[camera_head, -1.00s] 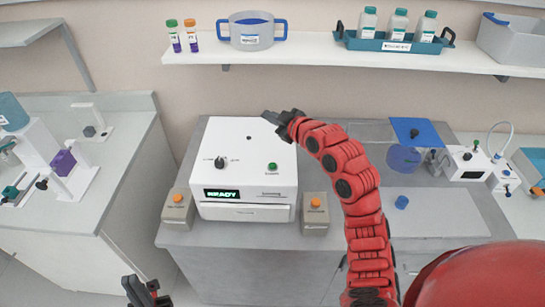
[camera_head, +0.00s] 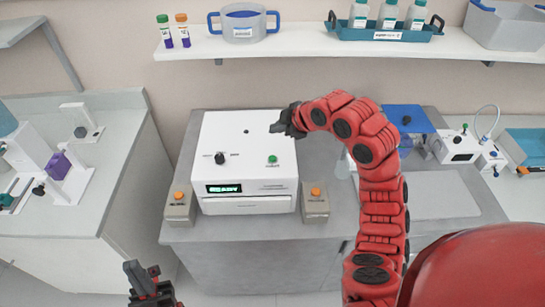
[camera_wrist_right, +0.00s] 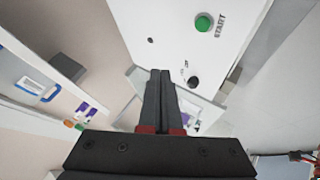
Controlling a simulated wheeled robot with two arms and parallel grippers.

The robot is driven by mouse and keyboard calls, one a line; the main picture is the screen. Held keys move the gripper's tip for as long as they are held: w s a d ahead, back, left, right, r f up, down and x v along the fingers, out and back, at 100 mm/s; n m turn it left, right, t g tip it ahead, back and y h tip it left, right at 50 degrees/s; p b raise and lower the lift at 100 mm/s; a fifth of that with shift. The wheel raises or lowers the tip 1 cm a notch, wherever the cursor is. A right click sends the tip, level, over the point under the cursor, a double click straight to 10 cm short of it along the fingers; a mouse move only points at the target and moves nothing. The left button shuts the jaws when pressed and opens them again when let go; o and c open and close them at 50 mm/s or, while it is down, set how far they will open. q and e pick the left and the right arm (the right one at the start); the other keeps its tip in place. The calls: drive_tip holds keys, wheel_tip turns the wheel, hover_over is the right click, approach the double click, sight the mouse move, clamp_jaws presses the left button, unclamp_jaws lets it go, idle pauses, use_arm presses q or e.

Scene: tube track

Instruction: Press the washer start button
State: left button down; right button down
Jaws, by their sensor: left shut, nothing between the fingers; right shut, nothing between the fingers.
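The washer (camera_head: 247,180) is a white box on the grey counter with a lit green "READY" display. Its green start button (camera_head: 272,159) is on the top face at the right; in the right wrist view the button (camera_wrist_right: 204,22) shows beside the word START. A black knob (camera_head: 220,158) sits left of it. My right gripper (camera_head: 278,127) is shut and empty, above the back right of the washer, apart from the button. Its shut fingers also show in the right wrist view (camera_wrist_right: 160,75). My left gripper (camera_head: 140,271) is shut and empty, low at the front, away from the washer.
Two grey boxes with orange buttons flank the washer, one at the left (camera_head: 179,206) and one at the right (camera_head: 315,202). A shelf (camera_head: 300,45) with tubes, a pot and a bottle tray hangs behind. A blue-lidded container (camera_head: 408,118) stands at the right.

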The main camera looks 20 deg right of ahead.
drive_tip(key=b, duration=0.3)
hover_over(273, 158)
drive_tip(key=f, duration=0.7)
drive_tip(key=shift+s+d+f, duration=0.25)
drive_tip(key=shift+s+d, duration=0.05)
drive_tip(key=shift+d, duration=0.05)
drive_tip(key=shift+f+b, duration=0.35)
drive_tip(key=shift+f, duration=0.2)
drive_tip(key=shift+r, duration=0.1)
idle(0.7)
drive_tip(key=shift+f+b, duration=0.5)
drive_tip(key=shift+f+b, duration=0.5)
idle(0.5)
drive_tip(key=shift+r, duration=1)
